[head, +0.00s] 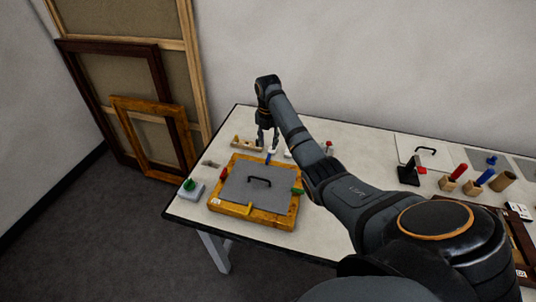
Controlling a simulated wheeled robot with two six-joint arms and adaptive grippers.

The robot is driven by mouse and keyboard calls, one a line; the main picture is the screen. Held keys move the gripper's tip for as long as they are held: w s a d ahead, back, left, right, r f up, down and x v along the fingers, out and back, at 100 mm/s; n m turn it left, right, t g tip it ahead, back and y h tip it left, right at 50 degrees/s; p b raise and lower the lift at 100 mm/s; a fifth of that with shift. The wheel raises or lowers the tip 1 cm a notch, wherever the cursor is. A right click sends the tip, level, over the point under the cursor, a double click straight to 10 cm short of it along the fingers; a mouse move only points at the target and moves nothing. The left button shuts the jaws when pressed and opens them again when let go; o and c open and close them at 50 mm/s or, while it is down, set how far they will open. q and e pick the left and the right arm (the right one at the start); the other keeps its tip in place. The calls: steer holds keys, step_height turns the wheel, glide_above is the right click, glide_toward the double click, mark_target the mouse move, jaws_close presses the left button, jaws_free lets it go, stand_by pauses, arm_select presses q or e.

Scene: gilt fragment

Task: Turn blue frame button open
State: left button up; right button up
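A gilt wooden frame (284,219) lies flat on the table, with a grey back panel (235,188) and a black handle on it. The blue frame button (268,158) is a small piece on the frame's far edge. A red button (223,171) is on the left edge, a green button (297,190) on the right and a yellow button (241,209) on the near edge. My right gripper (268,146) points down just above and behind the blue button; its fingers look apart and empty. Contact with the button cannot be told. My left gripper is not in view.
A grey box with a green knob (192,188) stands left of the frame. A wooden block with small parts (245,143) lies behind it. A black stand (410,174) and coloured-handled tools (473,184) are at the right. Large frames (147,82) lean on the wall.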

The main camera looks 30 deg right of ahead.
mark_target(268, 157)
steer(key=f, duration=0.2)
steer(key=w+f, duration=0.1)
steer(key=f, duration=0.2)
steer(key=d+f+p, duration=0.1)
steer(key=f, duration=0.2)
steer(key=shift+w, duration=0.25)
steer(key=shift+s+a+f, duration=0.2)
steer(key=shift+s+a, duration=0.05)
steer(key=shift+s, duration=0.1)
steer(key=shift+w+d+f, duration=0.15)
steer(key=shift+f, duration=0.05)
steer(key=shift+c, duration=1.5)
jaws_close()
